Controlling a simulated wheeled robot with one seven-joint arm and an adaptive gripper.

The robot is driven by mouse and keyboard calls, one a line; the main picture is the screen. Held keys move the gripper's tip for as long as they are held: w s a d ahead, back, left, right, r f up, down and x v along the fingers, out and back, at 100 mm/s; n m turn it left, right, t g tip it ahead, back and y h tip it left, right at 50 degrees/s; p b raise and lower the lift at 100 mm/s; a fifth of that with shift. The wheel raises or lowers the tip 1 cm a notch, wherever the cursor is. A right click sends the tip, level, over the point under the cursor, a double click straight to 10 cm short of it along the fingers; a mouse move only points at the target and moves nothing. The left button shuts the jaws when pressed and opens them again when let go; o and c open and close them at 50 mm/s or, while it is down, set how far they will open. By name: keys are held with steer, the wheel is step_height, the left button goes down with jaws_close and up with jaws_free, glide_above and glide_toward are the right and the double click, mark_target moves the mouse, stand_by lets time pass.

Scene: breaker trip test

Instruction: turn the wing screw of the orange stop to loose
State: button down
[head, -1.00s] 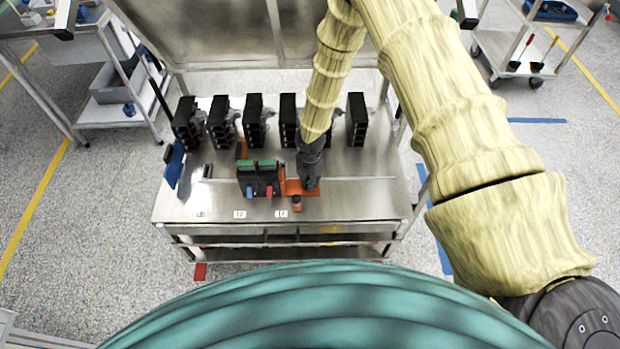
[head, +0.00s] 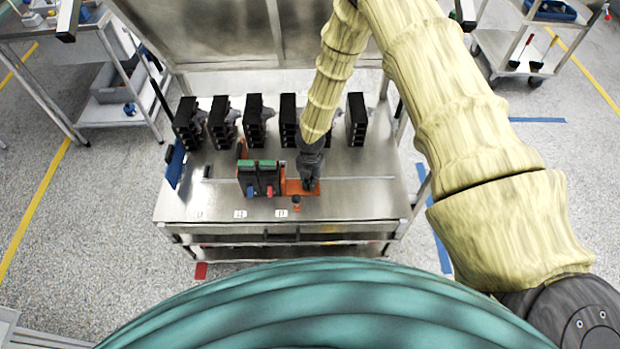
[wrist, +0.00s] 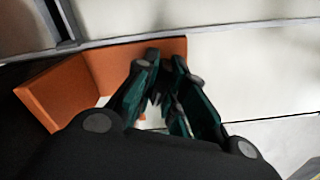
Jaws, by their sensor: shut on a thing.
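The orange stop (head: 293,187) lies on the metal bench top, just right of the two black breakers with green tops (head: 258,178). In the wrist view its orange walls (wrist: 125,62) stand behind and to the left of the fingers. My gripper (head: 309,186) points down at the right part of the stop. In the wrist view my gripper (wrist: 160,100) has its green-padded fingers drawn close together, shut on the wing screw. The screw itself is mostly hidden by the fingers, so its angle cannot be told.
A row of several black blocks (head: 254,120) stands along the back of the bench, close behind my arm. A small orange and black piece (head: 296,202) sits in front of the stop. The bench top (head: 360,205) is clear to the right.

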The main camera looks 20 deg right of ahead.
steer(key=shift+n, duration=0.3)
steer(key=shift+n+p, duration=0.35)
steer(key=shift+n, duration=0.65)
steer(key=shift+n, duration=0.3)
steer(key=c, duration=1.4)
jaws_free()
